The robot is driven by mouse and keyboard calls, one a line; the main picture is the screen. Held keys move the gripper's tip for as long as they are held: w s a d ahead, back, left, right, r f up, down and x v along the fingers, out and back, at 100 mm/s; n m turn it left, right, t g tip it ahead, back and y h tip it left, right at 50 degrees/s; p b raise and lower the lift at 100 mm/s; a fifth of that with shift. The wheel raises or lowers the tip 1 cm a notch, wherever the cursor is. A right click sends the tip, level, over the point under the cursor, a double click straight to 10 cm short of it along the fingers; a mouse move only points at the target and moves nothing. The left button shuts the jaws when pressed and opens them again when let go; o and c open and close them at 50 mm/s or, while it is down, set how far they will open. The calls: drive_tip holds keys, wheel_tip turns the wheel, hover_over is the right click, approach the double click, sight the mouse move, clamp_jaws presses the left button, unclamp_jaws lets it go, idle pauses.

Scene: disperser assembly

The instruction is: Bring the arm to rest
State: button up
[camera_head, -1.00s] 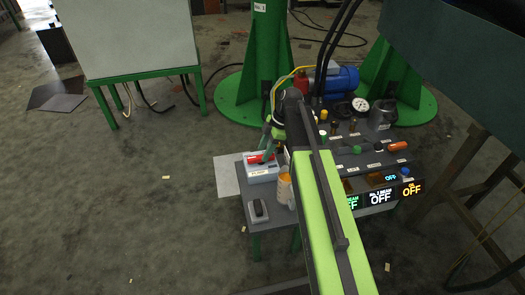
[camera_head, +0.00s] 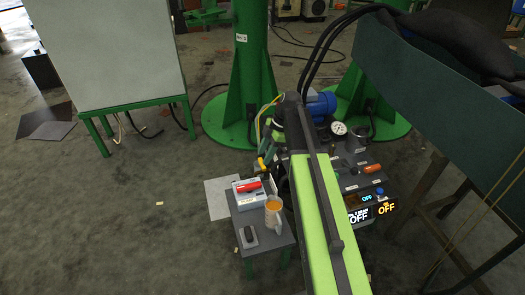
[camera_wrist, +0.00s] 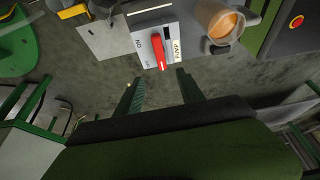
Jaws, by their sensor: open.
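My gripper (camera_wrist: 162,88) shows in the wrist view as two green fingers, spread apart with nothing between them. In the head view my gripper (camera_head: 265,160) is partly hidden by my arm and sits just above and behind a pale switch box. The switch box (camera_head: 239,202) has a red lever (camera_head: 248,187) and stands on a small grey table (camera_head: 270,238). In the wrist view the red lever (camera_wrist: 158,50) on the box (camera_wrist: 143,44) is beyond the fingertips, apart from them.
A cup with orange contents (camera_head: 273,213) and a small dark device (camera_head: 249,235) are on the table. A control panel with lit OFF signs (camera_head: 386,208) is right of my arm. Green columns (camera_head: 250,65) stand behind.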

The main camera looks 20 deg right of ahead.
drive_tip(key=s+a, duration=0.6)
drive_tip(key=a, duration=0.3)
drive_tip(key=s+d+f+m+h, duration=0.15)
drive_tip(key=s+m, duration=0.25)
drive_tip(key=m, duration=0.5)
drive_tip(key=s+m+h, duration=0.3)
drive_tip(key=s+m, duration=0.1)
drive_tip(key=m, duration=0.4)
wheel_tip(320, 180, up, 32)
drive_tip(key=m+p, duration=0.1)
drive_tip(key=p, duration=3.1)
drive_tip(key=shift+s+d, duration=0.1)
